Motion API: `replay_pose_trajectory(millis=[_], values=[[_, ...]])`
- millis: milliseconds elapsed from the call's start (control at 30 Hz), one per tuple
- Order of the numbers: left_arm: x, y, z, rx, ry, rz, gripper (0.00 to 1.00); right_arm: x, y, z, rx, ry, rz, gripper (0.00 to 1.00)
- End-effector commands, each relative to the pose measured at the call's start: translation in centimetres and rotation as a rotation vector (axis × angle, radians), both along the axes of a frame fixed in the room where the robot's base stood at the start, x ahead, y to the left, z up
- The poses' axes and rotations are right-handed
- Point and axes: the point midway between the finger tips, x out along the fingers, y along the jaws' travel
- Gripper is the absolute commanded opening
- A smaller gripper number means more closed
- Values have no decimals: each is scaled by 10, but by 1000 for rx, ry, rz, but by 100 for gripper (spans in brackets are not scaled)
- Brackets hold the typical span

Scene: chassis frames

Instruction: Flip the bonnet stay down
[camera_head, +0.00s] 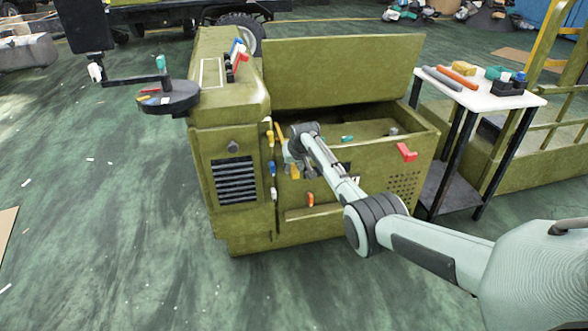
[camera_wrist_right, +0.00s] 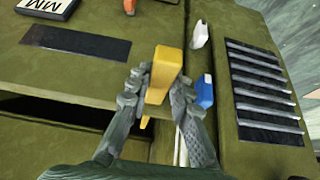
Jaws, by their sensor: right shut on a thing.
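The olive chassis (camera_head: 300,222) stands in the middle of the head view with its bonnet panel (camera_head: 345,70) raised. My right gripper (camera_head: 291,170) is at its front face, below the open bay. In the right wrist view the right gripper (camera_wrist_right: 160,95) is shut on a yellow handle (camera_wrist_right: 163,72), with one finger on each side of it. I cannot tell for sure whether this handle is the bonnet stay. My left gripper is not in view.
A blue handle (camera_wrist_right: 204,92) and a white handle (camera_wrist_right: 199,33) sit close beside the right gripper, near the louvred vent (camera_wrist_right: 262,95). A red handle (camera_head: 406,152) is at the bay's right edge. A white-topped table (camera_head: 478,98) stands right. Floor is clear in front.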

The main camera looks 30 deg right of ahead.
Motion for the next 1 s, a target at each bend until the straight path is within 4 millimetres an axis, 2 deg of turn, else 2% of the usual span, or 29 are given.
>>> replay_pose_trajectory(millis=[467,500,633,1000], values=[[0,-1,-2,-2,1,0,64,1,0,1,2,14,-1,0],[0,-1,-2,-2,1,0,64,1,0,1,2,14,-1,24],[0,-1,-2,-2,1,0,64,1,0,1,2,13,-1,40],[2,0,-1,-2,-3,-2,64,-1,0,2,2,13,-1,41]])
